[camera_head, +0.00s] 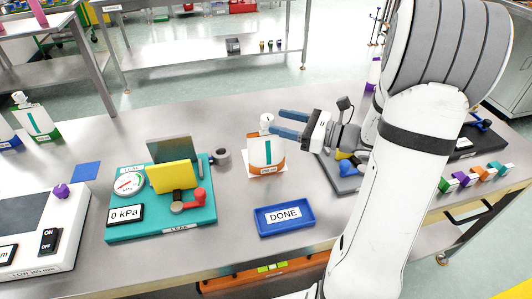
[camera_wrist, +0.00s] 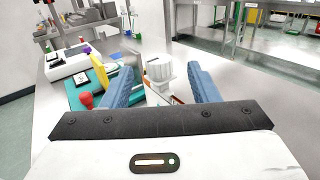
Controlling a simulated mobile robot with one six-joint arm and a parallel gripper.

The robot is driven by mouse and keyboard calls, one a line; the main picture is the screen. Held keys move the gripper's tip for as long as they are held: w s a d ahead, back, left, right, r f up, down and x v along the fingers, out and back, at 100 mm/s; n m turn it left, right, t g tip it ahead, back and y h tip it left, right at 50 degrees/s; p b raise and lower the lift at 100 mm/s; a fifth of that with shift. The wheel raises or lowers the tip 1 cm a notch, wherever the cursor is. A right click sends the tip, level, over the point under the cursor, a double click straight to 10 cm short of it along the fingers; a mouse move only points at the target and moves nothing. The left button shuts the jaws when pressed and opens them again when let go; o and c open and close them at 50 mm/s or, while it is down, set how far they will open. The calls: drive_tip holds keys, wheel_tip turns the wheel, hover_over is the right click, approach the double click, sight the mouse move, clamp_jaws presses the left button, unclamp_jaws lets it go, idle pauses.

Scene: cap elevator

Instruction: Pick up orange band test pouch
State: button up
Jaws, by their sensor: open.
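The orange band test pouch (camera_head: 260,152) stands upright on the steel table in the head view. It is white with an orange band and base, a teal stripe and a white cap on top. My gripper (camera_head: 276,123) is open, with its blue fingers at cap height, close by the pouch's right side. In the wrist view the pouch's white cap (camera_wrist: 159,68) shows between the two blue fingers of my gripper (camera_wrist: 165,85). The pouch's lower part is mostly hidden there by the gripper body. I cannot tell whether a finger touches the cap.
A teal leak tester (camera_head: 120,228) with a gauge and yellow plate stands left of the pouch. A blue DONE tray (camera_head: 284,228) lies in front. A grey fixture (camera_head: 340,180) sits to the right, under my arm. A green band pouch (camera_head: 38,122) stands far left.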

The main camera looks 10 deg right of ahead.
sight(267, 117)
drive_tip(key=shift+f+x, duration=0.2)
drive_tip(key=shift+x, duration=2.15)
drive_tip(key=shift+c, duration=0.4)
clamp_jaws()
